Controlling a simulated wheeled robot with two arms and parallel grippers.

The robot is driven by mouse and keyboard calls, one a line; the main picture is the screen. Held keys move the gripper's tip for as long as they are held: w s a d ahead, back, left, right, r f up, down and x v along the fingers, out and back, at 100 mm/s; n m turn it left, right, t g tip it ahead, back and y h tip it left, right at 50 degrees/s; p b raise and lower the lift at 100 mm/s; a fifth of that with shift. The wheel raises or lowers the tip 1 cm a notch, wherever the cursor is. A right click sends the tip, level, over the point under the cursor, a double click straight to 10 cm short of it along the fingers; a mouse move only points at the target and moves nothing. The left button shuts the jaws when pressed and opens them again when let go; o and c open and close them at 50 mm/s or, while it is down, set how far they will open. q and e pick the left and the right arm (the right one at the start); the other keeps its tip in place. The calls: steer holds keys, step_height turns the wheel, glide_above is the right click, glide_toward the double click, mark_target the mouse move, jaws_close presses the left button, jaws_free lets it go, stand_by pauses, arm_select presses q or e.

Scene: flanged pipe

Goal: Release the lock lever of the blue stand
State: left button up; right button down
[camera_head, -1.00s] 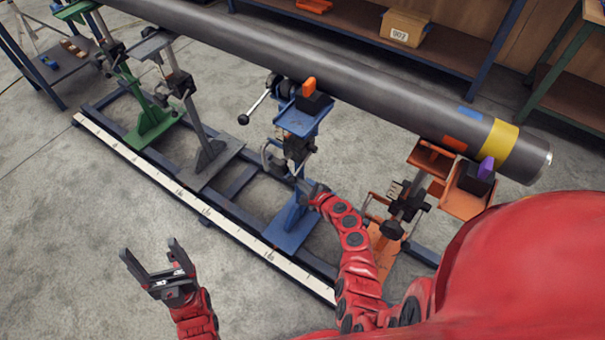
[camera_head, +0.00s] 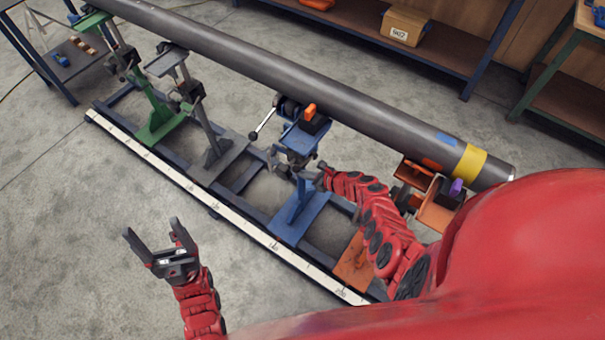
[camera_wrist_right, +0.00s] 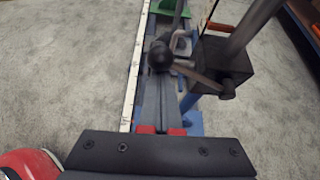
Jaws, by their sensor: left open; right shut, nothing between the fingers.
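The blue stand (camera_head: 300,216) stands upright on the rail frame, under the long grey pipe (camera_head: 330,98). In the right wrist view its dark collar (camera_wrist_right: 226,66) carries a lever with a black ball knob (camera_wrist_right: 160,55), which points left across the picture. My right gripper (camera_head: 324,172) is at the right side of the stand's post, at about collar height. In the wrist view its red-tipped fingers (camera_wrist_right: 161,131) are shut and empty, in front of and below the knob, apparently apart from it. My left gripper (camera_head: 150,240) is open and empty over the floor at the front left.
A second handle with a ball end (camera_head: 253,136) sticks out left of the blue stand's head. Grey (camera_head: 213,150), green (camera_head: 160,118) and orange (camera_head: 356,262) stands share the frame. A white scale (camera_head: 215,206) runs along its front. The floor before it is clear.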

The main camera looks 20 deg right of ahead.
mark_target(303, 164)
steer(key=shift+w+d+r, duration=0.1)
steer(key=shift+r, duration=0.15)
stand_by(0.5)
step_height(303, 164, up, 4)
steer(key=p, duration=0.4)
steer(key=s+a+b, duration=0.1)
steer(key=s+a, duration=0.3)
steer(key=s, duration=1.1)
steer(key=shift+s+a+r, duration=0.2)
steer(key=shift+s+r, duration=0.05)
steer(key=shift+r, duration=0.2)
